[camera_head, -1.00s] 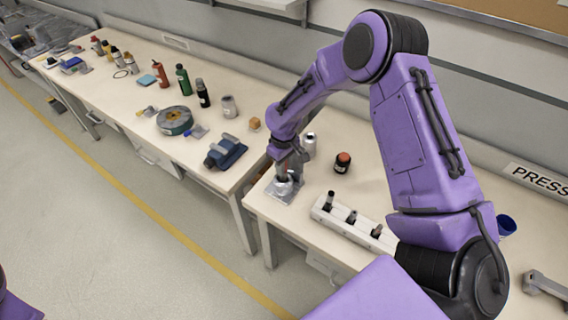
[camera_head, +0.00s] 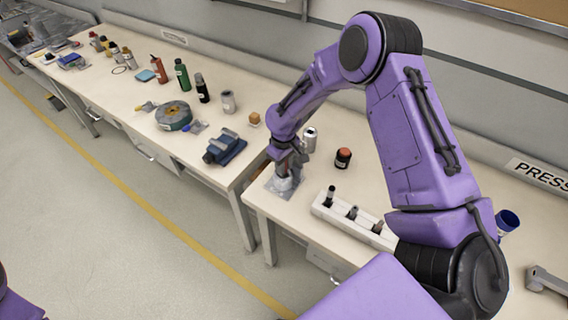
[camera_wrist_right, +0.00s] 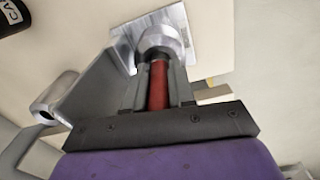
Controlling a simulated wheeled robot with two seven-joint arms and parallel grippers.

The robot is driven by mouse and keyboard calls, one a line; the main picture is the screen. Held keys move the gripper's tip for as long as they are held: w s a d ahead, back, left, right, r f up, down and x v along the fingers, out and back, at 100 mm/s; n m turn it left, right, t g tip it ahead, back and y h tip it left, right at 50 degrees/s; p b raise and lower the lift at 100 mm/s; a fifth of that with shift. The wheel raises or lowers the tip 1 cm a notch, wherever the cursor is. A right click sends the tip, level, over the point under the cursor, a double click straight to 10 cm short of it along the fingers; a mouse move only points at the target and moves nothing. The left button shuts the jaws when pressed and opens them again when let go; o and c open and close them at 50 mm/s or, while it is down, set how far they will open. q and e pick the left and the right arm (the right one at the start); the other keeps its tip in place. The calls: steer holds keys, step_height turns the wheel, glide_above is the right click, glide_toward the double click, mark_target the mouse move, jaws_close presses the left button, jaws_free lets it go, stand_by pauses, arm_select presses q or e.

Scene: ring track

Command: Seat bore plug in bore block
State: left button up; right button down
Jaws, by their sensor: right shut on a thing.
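The bore block (camera_wrist_right: 188,28) is a silver metal plate with a round raised collar. In the head view the block (camera_head: 283,188) sits near the left front corner of the nearer bench. My right gripper (camera_wrist_right: 158,68) is shut on the bore plug (camera_wrist_right: 157,88), a red shaft with a dark band at its far end. That end is at the collar's mouth; how deep it sits is hidden. In the head view the right gripper (camera_head: 287,176) is directly above the block and hides the plug. My left gripper is not in view.
A white rack (camera_head: 350,219) with several dark-topped pegs stands to the right of the block. A blue vise-like tool (camera_head: 225,148) is on the other bench, across a narrow gap.

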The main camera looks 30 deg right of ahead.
steer(key=c, duration=0.9)
jaws_free()
steer(key=shift+o, duration=0.2)
step_height(320, 180, up, 10)
steer(key=shift+r+b, duration=0.25)
steer(key=shift+b, duration=0.85)
